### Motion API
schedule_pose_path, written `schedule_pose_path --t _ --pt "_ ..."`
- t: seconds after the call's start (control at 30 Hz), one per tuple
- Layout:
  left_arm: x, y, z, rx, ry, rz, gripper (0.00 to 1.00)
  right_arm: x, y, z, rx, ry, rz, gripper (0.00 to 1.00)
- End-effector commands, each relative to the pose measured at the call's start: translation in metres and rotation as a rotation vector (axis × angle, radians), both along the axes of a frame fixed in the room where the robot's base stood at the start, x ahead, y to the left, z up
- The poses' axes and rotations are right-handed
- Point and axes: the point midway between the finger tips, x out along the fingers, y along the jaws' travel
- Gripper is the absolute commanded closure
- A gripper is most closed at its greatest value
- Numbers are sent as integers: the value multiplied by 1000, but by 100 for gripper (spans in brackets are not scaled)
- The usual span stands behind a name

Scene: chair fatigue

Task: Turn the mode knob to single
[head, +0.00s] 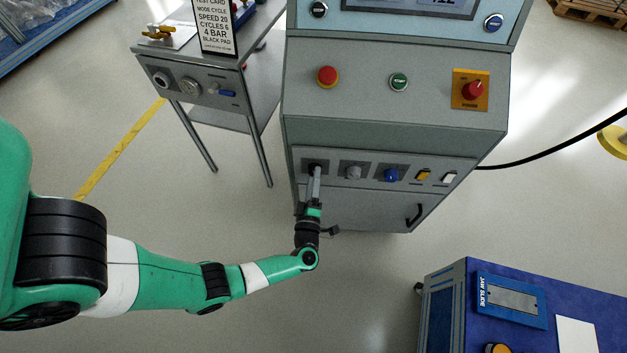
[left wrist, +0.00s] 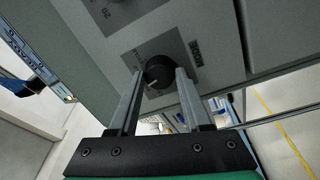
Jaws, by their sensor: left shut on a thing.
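The mode knob (left wrist: 158,75) is a round black knob with a pale pointer line, on a dark plate labelled MODE in the left wrist view. In the head view the knob (head: 315,168) is at the left end of the lower row on the grey machine's front. My left gripper (left wrist: 160,78) has its two long grey fingers on either side of the knob, shut on it. In the head view my left gripper (head: 315,176) reaches up to the knob from below and partly hides it. My right gripper is not in view.
Right of the knob sit a grey knob (head: 353,172), a blue knob (head: 391,175), a yellow switch (head: 423,175) and a white switch (head: 449,178). A drawer handle (head: 414,214) is below. A steel side table (head: 190,100) stands left. A blue cabinet (head: 445,310) stands lower right.

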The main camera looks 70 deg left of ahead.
Motion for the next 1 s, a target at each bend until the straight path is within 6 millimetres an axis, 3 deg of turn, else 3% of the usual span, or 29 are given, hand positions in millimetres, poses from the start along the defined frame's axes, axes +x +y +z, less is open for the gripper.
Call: schedule_pose_path --t 0.3,0.8,0.83,0.97,1.0 --pt "0 0 -1 -50 -99 0 100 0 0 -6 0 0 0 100" --pt "0 0 0 -57 -114 -1 100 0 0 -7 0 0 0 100" --pt "0 0 0 -57 -114 -1 46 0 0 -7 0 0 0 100" --pt "0 0 0 -57 -114 -1 23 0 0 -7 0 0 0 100" --pt "0 0 0 -57 -114 -1 22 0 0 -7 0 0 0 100"
